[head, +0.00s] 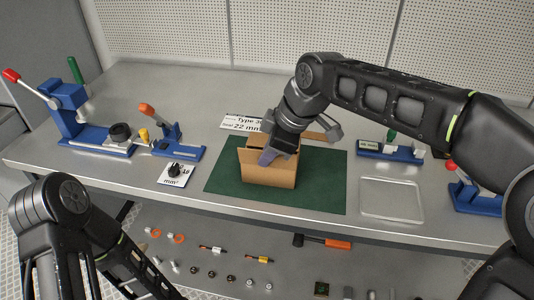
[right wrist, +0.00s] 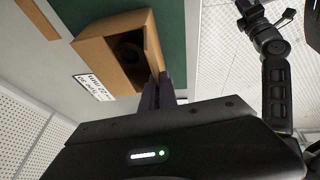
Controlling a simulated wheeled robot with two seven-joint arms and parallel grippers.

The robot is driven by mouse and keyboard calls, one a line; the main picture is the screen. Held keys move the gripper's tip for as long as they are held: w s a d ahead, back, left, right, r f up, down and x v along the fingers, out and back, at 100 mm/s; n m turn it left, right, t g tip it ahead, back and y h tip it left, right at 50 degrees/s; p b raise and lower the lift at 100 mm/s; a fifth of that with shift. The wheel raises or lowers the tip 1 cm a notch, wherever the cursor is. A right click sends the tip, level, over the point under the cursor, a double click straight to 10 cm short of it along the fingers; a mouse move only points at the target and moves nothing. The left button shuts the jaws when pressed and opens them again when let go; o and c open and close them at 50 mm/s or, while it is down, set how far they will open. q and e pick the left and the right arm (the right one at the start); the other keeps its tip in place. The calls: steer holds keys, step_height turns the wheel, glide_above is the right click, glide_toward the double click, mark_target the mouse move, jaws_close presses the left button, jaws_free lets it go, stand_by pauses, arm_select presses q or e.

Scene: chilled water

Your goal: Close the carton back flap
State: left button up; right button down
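The open brown carton (head: 268,176) stands upright on a green mat (head: 322,180). In the right wrist view the carton (right wrist: 100,48) shows its open top, with a dark round item (right wrist: 130,50) inside. My right gripper (head: 268,158) reaches down over the opening at the front side. In the right wrist view its two purple fingers (right wrist: 158,82) are close together at the end of one carton wall or flap. I cannot tell whether they pinch it. The arm hides much of the carton's top and back flap. My left gripper is out of view.
A label card (head: 241,123) lies behind the carton. A brown strip (head: 318,136) shows behind right; whether it joins the carton is unclear. A clear tray (head: 392,199) and a blue fixture (head: 390,151) are right, blue lever tools (head: 75,112) left. A shelf below holds small parts.

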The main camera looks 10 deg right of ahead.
steer(key=shift+w+r+p, duration=0.1)
steer(key=shift+r+p, duration=0.15)
steer(key=shift+p, duration=0.35)
steer(key=shift+w+d+f+m+g+y+p, duration=0.1)
steer(key=shift+w+m+g+y+p, duration=0.2)
steer(key=shift+g+p, duration=1.2)
steer(key=shift+w+d+f+m+g+y+p, duration=0.15)
steer(key=shift+w+g+y+p, duration=0.4)
steer(key=shift+p, duration=1.9)
steer(key=shift+w+d+f+m+g+y+p, duration=0.2)
steer(key=shift+g+p, duration=0.95)
steer(key=shift+p, duration=0.8)
steer(key=shift+a+r, duration=0.1)
steer(key=c, duration=2.1)
jaws_free()
steer(key=o, duration=0.5)
steer(key=shift+c, duration=0.2)
